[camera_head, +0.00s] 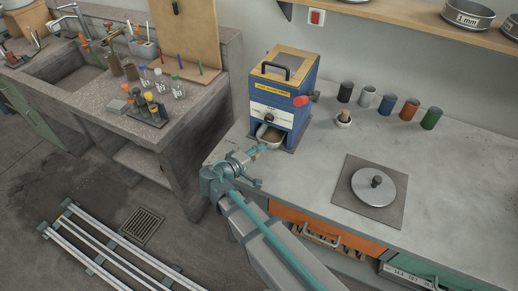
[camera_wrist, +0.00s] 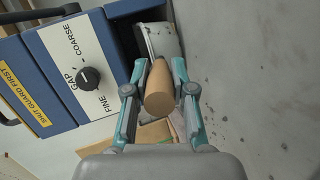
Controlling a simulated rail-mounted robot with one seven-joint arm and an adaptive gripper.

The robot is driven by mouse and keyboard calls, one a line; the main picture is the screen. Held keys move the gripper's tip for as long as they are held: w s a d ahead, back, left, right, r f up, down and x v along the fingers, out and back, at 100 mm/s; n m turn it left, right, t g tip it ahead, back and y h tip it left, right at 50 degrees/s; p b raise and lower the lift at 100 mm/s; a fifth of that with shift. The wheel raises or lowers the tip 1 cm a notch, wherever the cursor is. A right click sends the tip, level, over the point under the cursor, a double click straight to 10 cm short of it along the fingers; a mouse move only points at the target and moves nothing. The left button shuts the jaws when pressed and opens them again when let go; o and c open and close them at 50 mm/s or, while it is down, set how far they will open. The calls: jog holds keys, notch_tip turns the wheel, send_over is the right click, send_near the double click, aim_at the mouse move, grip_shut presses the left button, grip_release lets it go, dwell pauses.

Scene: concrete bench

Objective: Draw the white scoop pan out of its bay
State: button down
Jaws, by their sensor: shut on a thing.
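The white scoop pan (camera_head: 268,138) sits low in the front bay of a blue mill (camera_head: 283,98), its front rim showing at the opening. In the wrist view the pan (camera_wrist: 163,38) lies just past the fingertips beside the mill's blue front. Its wooden handle (camera_wrist: 160,90) points back toward the wrist camera. My gripper (camera_head: 259,150) is at the front of the bay. In the wrist view my gripper (camera_wrist: 158,72) has one finger on each side of the handle and is shut on it. The pan's far part is hidden inside the bay.
A red knob (camera_head: 301,100) sticks out of the mill's right side. A small cup (camera_head: 343,119) and several coloured canisters (camera_head: 388,105) stand to the right. A round lidded plate (camera_head: 378,187) lies nearer the front. The bench between mill and plate is clear.

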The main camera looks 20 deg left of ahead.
jog(key=shift+s+a+b, duration=0.2)
jog(key=shift+s+b, duration=0.05)
jog(key=shift+s, duration=0.9)
jog(key=shift+s+a+b, duration=0.15)
jog(key=shift+s+b, duration=0.1)
jog(key=shift+s, duration=0.9)
jog(key=c, duration=0.9)
grip_release()
jog(key=v, duration=1.2)
jog(key=shift+a, duration=0.15)
